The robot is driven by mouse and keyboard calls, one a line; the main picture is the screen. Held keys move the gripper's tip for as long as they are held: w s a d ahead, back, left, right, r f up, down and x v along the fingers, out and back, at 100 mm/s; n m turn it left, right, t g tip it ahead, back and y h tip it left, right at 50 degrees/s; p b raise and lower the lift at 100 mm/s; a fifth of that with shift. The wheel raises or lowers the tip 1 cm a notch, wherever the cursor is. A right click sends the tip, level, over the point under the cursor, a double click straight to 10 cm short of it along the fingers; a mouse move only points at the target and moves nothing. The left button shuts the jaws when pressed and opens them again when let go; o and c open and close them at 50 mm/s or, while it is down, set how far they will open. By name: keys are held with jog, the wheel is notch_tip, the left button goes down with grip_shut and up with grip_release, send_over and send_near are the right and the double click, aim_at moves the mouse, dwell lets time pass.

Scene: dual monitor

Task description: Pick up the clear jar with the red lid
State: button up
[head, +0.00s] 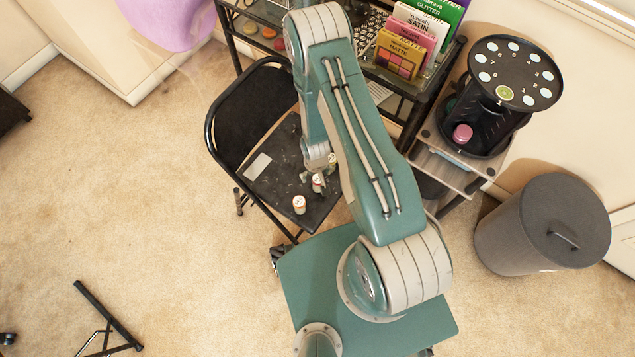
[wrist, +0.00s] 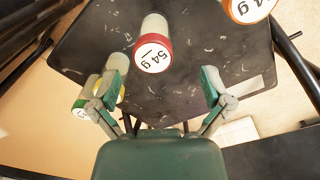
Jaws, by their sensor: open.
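A clear jar with a red lid (wrist: 153,52) stands on the black seat of a folding chair (wrist: 200,45). Its lid faces the camera and its white label reads "54 g". In the wrist view my gripper (wrist: 163,72) is open, with one finger on each side of the jar. The jar lies nearer the left finger, and I see no contact. In the head view the gripper (head: 318,168) is over the seat, close to the small jars, and partly covers them. A jar with red on it (head: 317,184) shows just below the gripper there.
An orange-lidded jar (wrist: 250,8) stands at the upper right in the wrist view. Jars with yellow and green lids (wrist: 82,105) are partly behind the left finger. A pale card (head: 258,166) lies on the seat. A shelf rack (head: 440,80) and dark bin (head: 545,225) stand right.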

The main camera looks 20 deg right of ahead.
aim_at(318, 179)
jog(key=shift+w+d+f, duration=0.1)
jog(key=shift+d+f, duration=0.1)
jog(key=shift+f, duration=1.3)
jog(key=shift+w+d+f, duration=0.1)
jog(key=shift+d+f, duration=0.05)
jog(key=shift+f, duration=1.3)
jog(key=c, duration=1.2)
